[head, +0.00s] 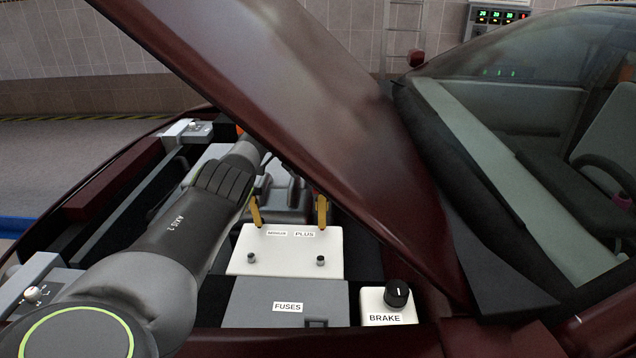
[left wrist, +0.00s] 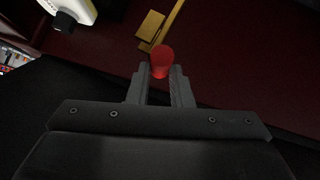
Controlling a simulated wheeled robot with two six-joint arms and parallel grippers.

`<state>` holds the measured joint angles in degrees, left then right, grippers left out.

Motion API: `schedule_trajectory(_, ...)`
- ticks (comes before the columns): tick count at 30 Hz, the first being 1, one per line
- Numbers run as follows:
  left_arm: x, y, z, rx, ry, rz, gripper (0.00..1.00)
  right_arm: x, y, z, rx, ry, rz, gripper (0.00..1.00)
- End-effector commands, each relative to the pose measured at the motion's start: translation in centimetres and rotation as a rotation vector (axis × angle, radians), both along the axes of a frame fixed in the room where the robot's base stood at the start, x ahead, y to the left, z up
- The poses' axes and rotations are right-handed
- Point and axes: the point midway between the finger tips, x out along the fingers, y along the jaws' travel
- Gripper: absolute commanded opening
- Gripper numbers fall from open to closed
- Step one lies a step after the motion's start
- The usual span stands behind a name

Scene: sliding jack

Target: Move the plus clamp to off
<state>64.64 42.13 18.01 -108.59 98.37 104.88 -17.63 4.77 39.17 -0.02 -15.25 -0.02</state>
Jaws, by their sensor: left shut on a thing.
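In the head view the plus clamp (head: 322,211) is a yellow upright piece at the back of the white battery (head: 245,262), behind the PLUS label. Its upper part is hidden by the hood. In the left wrist view its yellow metal (left wrist: 151,25) lies just beyond the fingertips, with a red grip (left wrist: 162,58) at its near end. My left gripper (left wrist: 161,75) is shut on this red grip. In the head view the raised hood hides my left fingertips. A second yellow clamp (head: 255,211) stands behind the other label. My right gripper is not in view.
The battery has two short dark posts, one (head: 320,260) below PLUS. A grey FUSES box (head: 285,303) and a BRAKE knob (head: 397,293) are in front. The dark red hood (head: 330,110) slants close over the bay, leaving little room above the clamp.

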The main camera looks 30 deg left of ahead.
Motion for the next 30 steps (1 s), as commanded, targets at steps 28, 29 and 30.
schedule_trajectory(28, -0.6, 1.7, 0.6, 0.013, 0.004, 0.012, 0.41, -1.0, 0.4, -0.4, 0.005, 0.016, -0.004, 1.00)
schedule_trajectory(29, -0.8, 2.0, 1.1, 0.013, 0.003, 0.012, 0.41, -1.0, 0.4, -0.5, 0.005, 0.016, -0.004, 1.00)
schedule_trajectory(30, -1.0, 2.5, 1.7, 0.012, -0.001, 0.012, 0.41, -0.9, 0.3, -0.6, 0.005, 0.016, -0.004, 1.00)
